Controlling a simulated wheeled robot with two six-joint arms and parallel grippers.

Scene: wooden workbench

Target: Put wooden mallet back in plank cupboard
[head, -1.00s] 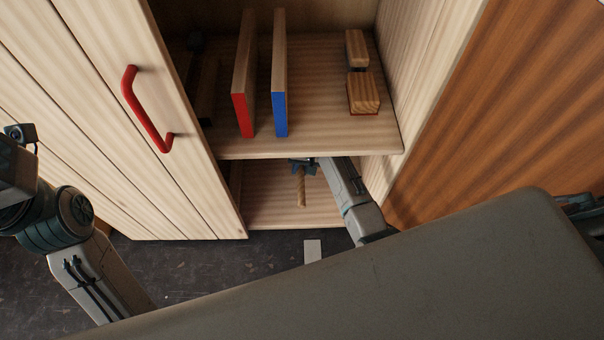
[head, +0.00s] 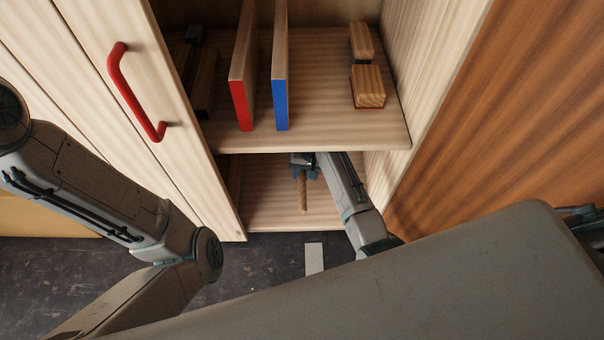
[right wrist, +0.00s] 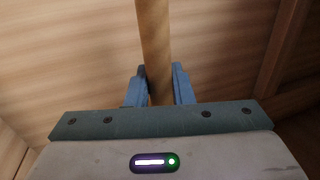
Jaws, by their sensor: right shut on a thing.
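The plank cupboard (head: 270,145) stands with its front facing me, and its inside shows on two levels. My right gripper (head: 304,168) reaches into the lower compartment, under the shelf. It is shut on the handle of the wooden mallet (head: 303,195); in the right wrist view the handle (right wrist: 154,50) runs between the two blue fingers (right wrist: 158,88). The mallet's head is not visible in either view. The cupboard door with a red handle (head: 133,95) is at the left. My left arm crosses the left side, but its gripper is out of view.
On the upper shelf stand a red-edged board (head: 242,80), a blue-edged board (head: 280,80) and wooden blocks (head: 367,85) at the right. Dark items (head: 203,80) lie at the left. A brown wooden panel (head: 500,130) is right of the cupboard.

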